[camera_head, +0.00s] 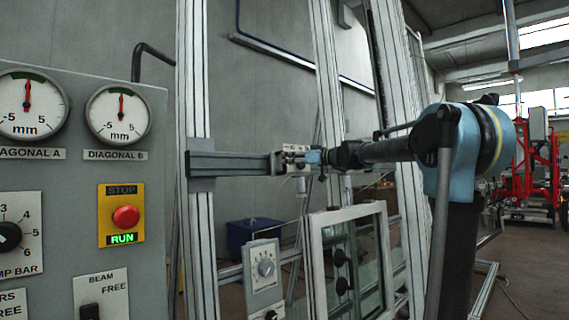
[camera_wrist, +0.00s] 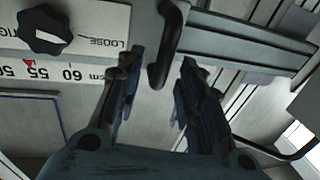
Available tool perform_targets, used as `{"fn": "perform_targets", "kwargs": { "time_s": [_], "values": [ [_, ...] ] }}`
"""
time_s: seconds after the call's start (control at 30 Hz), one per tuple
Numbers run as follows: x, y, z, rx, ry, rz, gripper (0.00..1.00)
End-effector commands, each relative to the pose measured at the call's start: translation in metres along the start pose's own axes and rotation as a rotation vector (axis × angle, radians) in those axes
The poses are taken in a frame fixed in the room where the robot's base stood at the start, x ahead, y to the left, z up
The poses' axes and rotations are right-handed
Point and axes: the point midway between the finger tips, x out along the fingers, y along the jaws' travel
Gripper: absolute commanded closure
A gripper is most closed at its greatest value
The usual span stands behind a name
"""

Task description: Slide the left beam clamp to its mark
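In the wrist view, the beam clamp shows as a pale plate (camera_wrist: 105,20) with a black knob (camera_wrist: 46,30) and a "LOOSE" label. A black bar handle (camera_wrist: 170,50) stands out beside the plate. My gripper (camera_wrist: 160,72) is open, with one finger on each side of the handle and a visible gap to it. A cm scale (camera_wrist: 85,75) runs below the plate, with a small red pointer (camera_wrist: 29,63) near 55. In the head view, my gripper (camera_head: 316,157) is at the clamp (camera_head: 291,158) on the horizontal beam (camera_head: 235,163); its fingers are too small there to judge.
A control panel (camera_head: 75,165) with two dials, a red stop button (camera_head: 126,217) and a lit "RUN" sign fills the left. A white-framed window (camera_head: 345,225) stands below the beam. A small knob box (camera_head: 264,268) and upright posts (camera_head: 196,90) stand nearby.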

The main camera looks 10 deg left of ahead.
Motion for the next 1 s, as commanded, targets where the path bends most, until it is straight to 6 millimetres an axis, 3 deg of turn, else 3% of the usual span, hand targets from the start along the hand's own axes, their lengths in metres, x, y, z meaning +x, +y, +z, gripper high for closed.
{"fn": "perform_targets", "kwargs": {
  "time_s": [0.1,0.3,0.63,0.8,1.0],
  "values": [
    [0.017,0.0,0.0,0.0,0.0,-0.002,0.65],
    [0.031,0.0,0.0,0.0,0.0,0.0,0.65],
    [0.034,0.0,0.0,0.0,0.0,0.001,0.65],
    [0.034,0.0,0.0,0.0,0.0,0.0,1.0],
    [0.034,-0.001,0.0,0.0,0.0,-0.001,1.0]
  ]
}}
